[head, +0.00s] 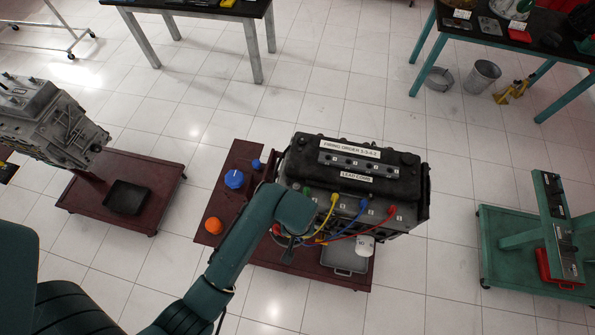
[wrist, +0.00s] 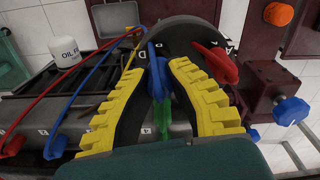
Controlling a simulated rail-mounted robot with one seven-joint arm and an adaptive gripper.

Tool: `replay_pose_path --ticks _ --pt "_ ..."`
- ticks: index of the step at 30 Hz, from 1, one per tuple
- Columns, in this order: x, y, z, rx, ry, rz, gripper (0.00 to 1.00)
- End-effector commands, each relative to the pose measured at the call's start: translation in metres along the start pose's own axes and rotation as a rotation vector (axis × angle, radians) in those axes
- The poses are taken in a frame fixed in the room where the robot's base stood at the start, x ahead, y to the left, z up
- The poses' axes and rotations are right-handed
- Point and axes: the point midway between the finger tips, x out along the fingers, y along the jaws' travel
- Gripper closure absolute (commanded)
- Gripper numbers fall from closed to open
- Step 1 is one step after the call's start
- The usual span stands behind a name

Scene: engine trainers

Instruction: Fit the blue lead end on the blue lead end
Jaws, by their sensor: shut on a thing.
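My gripper (wrist: 158,60) has yellow ribbed pads and is shut on a blue lead end (wrist: 155,65) in the wrist view. This end is close to a dark round cap (wrist: 190,35); I cannot tell whether it is seated there. The other blue lead end (wrist: 56,147) is on the engine top at the lower left; it also shows in the head view (head: 363,204). A blue lead runs between them. In the head view my gripper is mostly hidden by my arm, at the engine's near left.
A red lead end (wrist: 222,68) is close right of my gripper, and a green one (wrist: 163,118) shows between the fingers. A yellow lead end (head: 333,198) and a white oil filter (head: 365,245) are near. Blue (head: 234,179) and orange (head: 213,226) knobs stand left of the engine (head: 350,170).

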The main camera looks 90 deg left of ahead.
Motion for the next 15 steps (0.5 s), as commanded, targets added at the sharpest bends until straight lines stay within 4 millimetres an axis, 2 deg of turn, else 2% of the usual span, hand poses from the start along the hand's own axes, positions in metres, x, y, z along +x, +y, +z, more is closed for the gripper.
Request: replay_pose_path --ticks 15 --pt "0.0063 0.0002 -0.0001 0.000 0.000 0.000 1.00"
